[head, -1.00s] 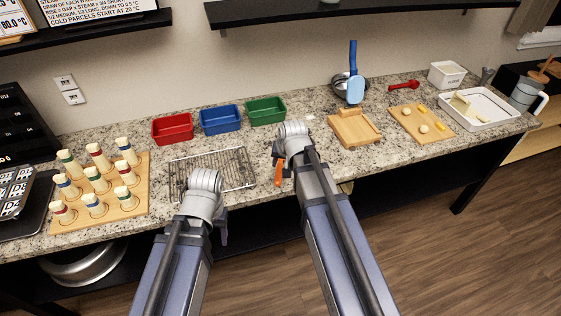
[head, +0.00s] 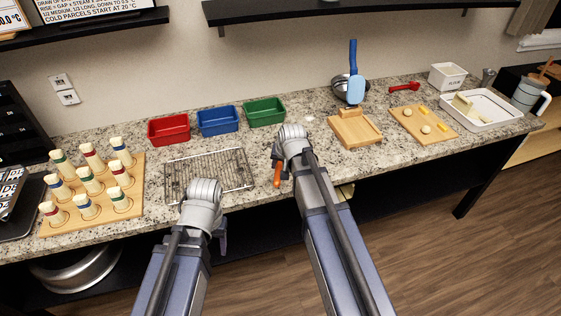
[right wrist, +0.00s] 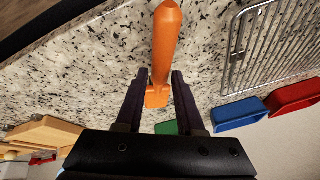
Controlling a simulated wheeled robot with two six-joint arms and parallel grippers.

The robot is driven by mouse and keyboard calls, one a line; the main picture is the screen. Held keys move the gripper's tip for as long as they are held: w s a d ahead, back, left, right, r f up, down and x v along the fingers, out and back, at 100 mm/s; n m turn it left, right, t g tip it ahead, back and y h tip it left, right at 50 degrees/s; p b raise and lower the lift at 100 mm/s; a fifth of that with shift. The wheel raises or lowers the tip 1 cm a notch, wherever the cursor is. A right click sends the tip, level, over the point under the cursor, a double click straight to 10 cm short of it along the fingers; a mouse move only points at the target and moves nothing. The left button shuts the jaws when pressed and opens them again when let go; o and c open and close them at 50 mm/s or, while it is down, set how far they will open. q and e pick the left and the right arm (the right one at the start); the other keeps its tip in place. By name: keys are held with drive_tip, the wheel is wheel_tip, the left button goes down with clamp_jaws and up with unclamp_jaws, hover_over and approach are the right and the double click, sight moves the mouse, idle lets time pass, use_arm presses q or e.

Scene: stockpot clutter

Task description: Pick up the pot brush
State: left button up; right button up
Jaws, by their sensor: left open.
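No brush with clear bristles shows; I cannot tell which item is the pot brush. An orange-handled tool (head: 277,174) is at the front of the counter, just under my right gripper (head: 283,158). In the right wrist view the orange tool (right wrist: 164,45) runs between the fingertips of my right gripper (right wrist: 160,76), with slim gaps at its sides. Contact is unclear. A blue tool (head: 355,88) with a pale blue flat part stands upright by a steel pot (head: 340,87) at the back. My left gripper (head: 221,238) is open, low before the counter edge, its fingers mostly hidden.
Red (head: 169,130), blue (head: 218,121) and green (head: 265,112) bins stand behind a wire rack (head: 210,175). A wooden board with several pegs (head: 130,205) is at left. Cutting boards (head: 355,128) and a white tray (head: 480,108) are right. A large metal vessel (head: 80,272) is below.

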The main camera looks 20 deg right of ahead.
sight(280, 167)
drive_tip(key=b+x, duration=0.2)
drive_tip(key=x, duration=0.1)
drive_tip(key=shift+f, duration=0.2)
drive_tip(key=shift+r, duration=0.1)
clamp_jaws()
